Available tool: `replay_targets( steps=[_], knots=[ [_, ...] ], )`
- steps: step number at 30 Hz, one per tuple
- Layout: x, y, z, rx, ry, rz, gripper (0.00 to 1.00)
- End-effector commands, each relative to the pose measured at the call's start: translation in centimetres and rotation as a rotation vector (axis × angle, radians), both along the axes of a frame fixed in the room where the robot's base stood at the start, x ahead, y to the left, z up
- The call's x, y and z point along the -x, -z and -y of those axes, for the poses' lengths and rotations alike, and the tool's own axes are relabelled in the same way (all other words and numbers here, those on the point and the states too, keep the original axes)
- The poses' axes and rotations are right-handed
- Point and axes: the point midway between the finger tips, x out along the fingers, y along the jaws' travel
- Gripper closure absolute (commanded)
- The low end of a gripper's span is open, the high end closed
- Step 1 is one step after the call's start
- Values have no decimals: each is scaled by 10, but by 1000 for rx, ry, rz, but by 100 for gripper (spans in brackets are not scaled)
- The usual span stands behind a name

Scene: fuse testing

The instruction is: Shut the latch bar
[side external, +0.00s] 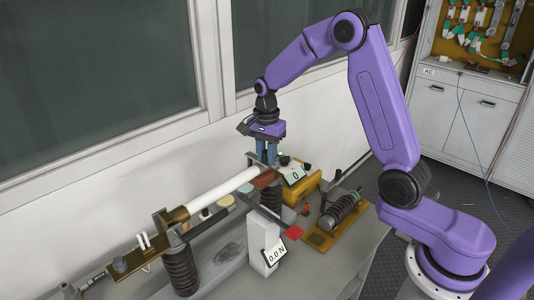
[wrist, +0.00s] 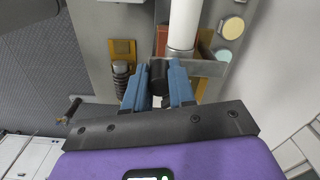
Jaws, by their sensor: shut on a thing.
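My gripper (side external: 267,158) points down at the right end of a long white tube (side external: 222,188). In the wrist view my gripper (wrist: 158,88) has its blue fingers on both sides of a black cylindrical grip (wrist: 157,73) and is shut on it. The grip sits at one end of a flat grey bar (wrist: 208,68), which looks like the latch bar. The bar lies across the end of the white tube (wrist: 184,25) in that view. In the side view the fingers and nearby parts hide most of the bar, so I cannot tell whether it is fully seated.
A display reading 0 (side external: 293,173) stands close to my gripper on the right. The wall (side external: 90,190) is close behind.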

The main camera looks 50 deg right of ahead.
Motion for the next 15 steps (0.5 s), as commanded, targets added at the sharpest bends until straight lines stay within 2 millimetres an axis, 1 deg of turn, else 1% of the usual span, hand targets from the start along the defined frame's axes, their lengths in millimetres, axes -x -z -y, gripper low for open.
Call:
replay_targets(
  steps=[7,8,9,10,15],
  knots=[
    [-1,-1,0,-1,2,3,100],
    [-1,-1,0,-2,2,3,69],
    [-1,-1,0,-2,2,3,56],
    [-1,-1,-1,-2,2,3,50],
    [0,0,-1,-1,1,2,50]
  ],
)
